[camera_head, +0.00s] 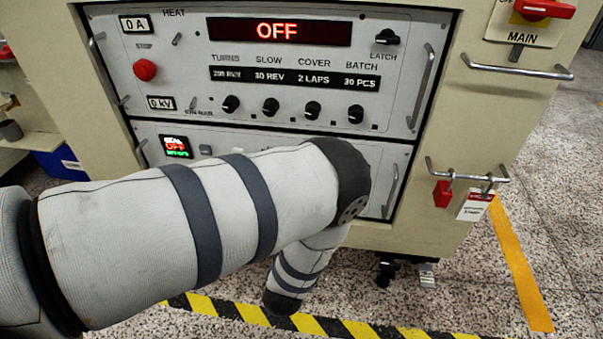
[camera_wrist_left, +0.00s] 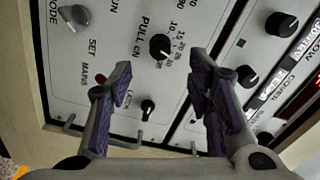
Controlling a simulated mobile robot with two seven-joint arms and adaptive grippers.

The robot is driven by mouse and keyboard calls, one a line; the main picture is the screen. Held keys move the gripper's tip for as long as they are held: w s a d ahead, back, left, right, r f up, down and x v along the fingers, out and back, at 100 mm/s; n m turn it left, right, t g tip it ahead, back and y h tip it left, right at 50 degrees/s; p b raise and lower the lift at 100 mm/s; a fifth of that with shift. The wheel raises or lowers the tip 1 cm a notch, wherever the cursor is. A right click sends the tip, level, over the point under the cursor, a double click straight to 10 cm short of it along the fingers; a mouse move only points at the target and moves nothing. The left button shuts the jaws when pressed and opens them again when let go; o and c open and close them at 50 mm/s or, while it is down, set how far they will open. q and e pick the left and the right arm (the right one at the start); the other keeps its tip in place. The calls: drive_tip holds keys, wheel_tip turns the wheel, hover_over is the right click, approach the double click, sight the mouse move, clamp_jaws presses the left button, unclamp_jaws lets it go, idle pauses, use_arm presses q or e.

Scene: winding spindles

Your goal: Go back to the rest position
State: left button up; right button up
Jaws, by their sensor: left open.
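My left arm comes in from the left of the head view and bends in front of the lower part of a cream control cabinet (camera_head: 450,130). Its further link points down and its gripper cannot be made out there. In the left wrist view my left gripper (camera_wrist_left: 158,75) has its two purple-padded fingers spread wide with nothing between them. Behind the fingers is a grey panel (camera_wrist_left: 125,55) with a black knob (camera_wrist_left: 160,46) marked PULL cN. Whether the fingers touch the panel cannot be told. My right gripper is not in view.
The upper panel has a red OFF display (camera_head: 278,31), a red stop button (camera_head: 145,70) and several knobs. Metal handles (camera_head: 517,68) stick out at the right. A red padlock (camera_head: 442,194) hangs there. Yellow-black tape (camera_head: 310,324) marks the speckled floor, which is open at the right.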

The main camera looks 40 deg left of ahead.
use_arm(q)
drive_tip(key=v, duration=0.3)
drive_tip(key=shift+s+d, duration=0.15)
drive_tip(key=shift+s, duration=0.15)
